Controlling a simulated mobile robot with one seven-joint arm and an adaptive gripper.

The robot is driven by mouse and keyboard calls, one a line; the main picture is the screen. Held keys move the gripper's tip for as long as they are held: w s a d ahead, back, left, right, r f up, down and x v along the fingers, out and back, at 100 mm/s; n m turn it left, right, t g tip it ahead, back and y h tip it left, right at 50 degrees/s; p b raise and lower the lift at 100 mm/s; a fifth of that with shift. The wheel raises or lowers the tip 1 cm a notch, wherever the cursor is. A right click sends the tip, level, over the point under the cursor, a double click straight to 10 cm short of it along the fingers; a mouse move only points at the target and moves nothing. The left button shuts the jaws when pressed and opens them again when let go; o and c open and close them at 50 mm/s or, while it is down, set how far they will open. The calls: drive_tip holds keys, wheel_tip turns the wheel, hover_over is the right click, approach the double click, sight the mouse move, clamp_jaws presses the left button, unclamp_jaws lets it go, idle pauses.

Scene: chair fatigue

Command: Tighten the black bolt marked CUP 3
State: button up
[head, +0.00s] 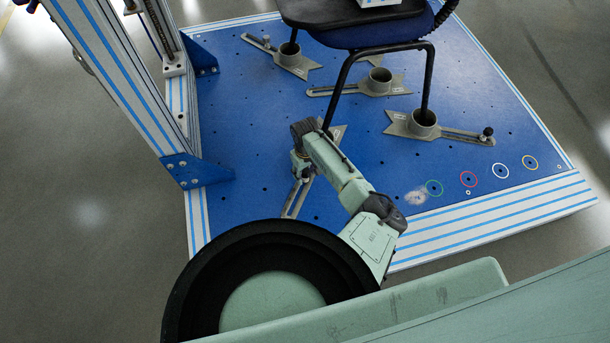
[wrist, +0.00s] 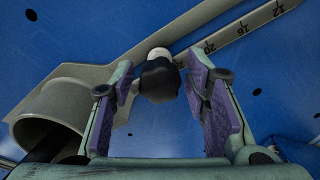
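A black bolt knob (wrist: 158,80) with a pale end shows in the wrist view, at the slot of a grey arm (wrist: 225,38) marked with numbers. My gripper (wrist: 166,92) is open, with one purple pad on each side of the knob. The left pad is very near the knob; I cannot tell whether it touches. A grey cup (wrist: 62,108) on the same arm lies to the left, with a dark chair leg in it. In the head view my gripper (head: 301,167) points down over this arm (head: 292,205); the cup there is mostly hidden. No CUP 3 label is readable.
Other cups on slotted arms stand on the blue platform (head: 340,200): back left (head: 290,55), middle (head: 380,78) and right (head: 424,120). The dark chair (head: 375,32) stands above them. A striped frame post (head: 120,80) rises at left. The platform's right front is mostly clear.

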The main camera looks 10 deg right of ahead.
drive_tip(key=shift+o, duration=0.3)
drive_tip(key=shift+d+f+n+b, duration=0.1)
drive_tip(key=shift+n+b, duration=0.55)
drive_tip(key=shift+n, duration=1.35)
drive_tip(key=shift+b, duration=0.3)
drive_tip(key=shift+n+b, duration=0.5)
drive_tip(key=shift+n, duration=1.5)
